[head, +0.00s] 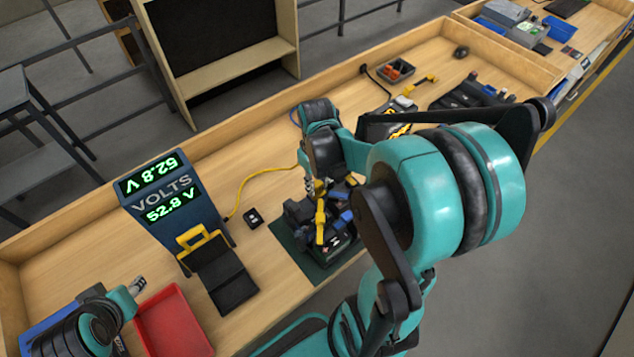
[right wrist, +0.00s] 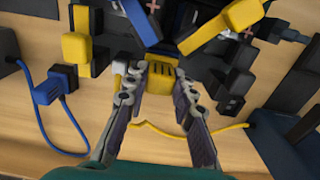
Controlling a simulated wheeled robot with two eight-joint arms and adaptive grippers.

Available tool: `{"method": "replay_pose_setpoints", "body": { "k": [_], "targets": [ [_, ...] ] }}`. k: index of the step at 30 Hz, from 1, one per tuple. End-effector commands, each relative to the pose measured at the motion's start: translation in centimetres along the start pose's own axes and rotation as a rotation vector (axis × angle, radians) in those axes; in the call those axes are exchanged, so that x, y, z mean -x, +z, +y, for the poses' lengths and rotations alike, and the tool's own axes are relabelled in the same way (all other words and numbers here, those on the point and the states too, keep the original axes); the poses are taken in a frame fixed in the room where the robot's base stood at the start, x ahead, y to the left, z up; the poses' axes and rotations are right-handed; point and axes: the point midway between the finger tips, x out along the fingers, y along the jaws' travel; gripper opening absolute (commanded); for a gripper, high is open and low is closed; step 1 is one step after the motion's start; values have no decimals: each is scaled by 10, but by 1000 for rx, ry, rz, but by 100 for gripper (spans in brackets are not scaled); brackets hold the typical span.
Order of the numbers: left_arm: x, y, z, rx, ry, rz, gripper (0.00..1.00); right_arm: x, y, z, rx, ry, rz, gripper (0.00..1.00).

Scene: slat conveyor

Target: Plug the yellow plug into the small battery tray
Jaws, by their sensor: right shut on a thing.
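The yellow plug (right wrist: 160,77) sits between the two fingers of my right gripper (right wrist: 157,80), which is shut on it. Its yellow cord (right wrist: 205,128) loops behind the fingers, and in the head view it runs to the blue volt meter (head: 172,195). The dark small battery tray (head: 338,243), with black, blue and yellow parts, stands under my right gripper (head: 320,188) in the head view. In the right wrist view the plug's far end meets dark parts; I cannot tell whether it is seated. My left gripper (head: 138,285) is above the red bin's edge; its jaw opening is unclear.
The tray stands on a green mat (head: 318,275). A black case with a yellow handle (head: 222,280) and a red bin (head: 172,325) lie to the left. A small black block (head: 252,218) is nearby. A blue plug (right wrist: 50,88) with a blue cord shows in the wrist view.

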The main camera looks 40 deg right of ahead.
Motion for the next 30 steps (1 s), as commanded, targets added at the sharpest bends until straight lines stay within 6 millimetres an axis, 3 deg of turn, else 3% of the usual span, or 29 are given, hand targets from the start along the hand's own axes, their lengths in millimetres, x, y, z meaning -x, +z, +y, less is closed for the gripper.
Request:
{"method": "replay_pose_setpoints", "body": {
  "k": [3, 4, 6, 20, 30],
  "targets": [
    [-3, 2, 0, 0, 0, 0, 40, -4, 0, 0, 0, 0, 0, 0],
    [-2, 2, 0, 0, 0, 0, 40, -3, 0, 0, 0, 0, 0, 33],
    [-2, 1, 0, 0, 0, 0, 40, -2, 0, 0, 0, 0, 0, 49],
    [-2, 1, 0, 0, 0, 0, 40, 7, 0, 0, 0, 0, 0, 49],
    [-2, 1, 0, 0, 0, 0, 40, 72, 0, 0, 0, 0, 0, 49]
  ]
}}
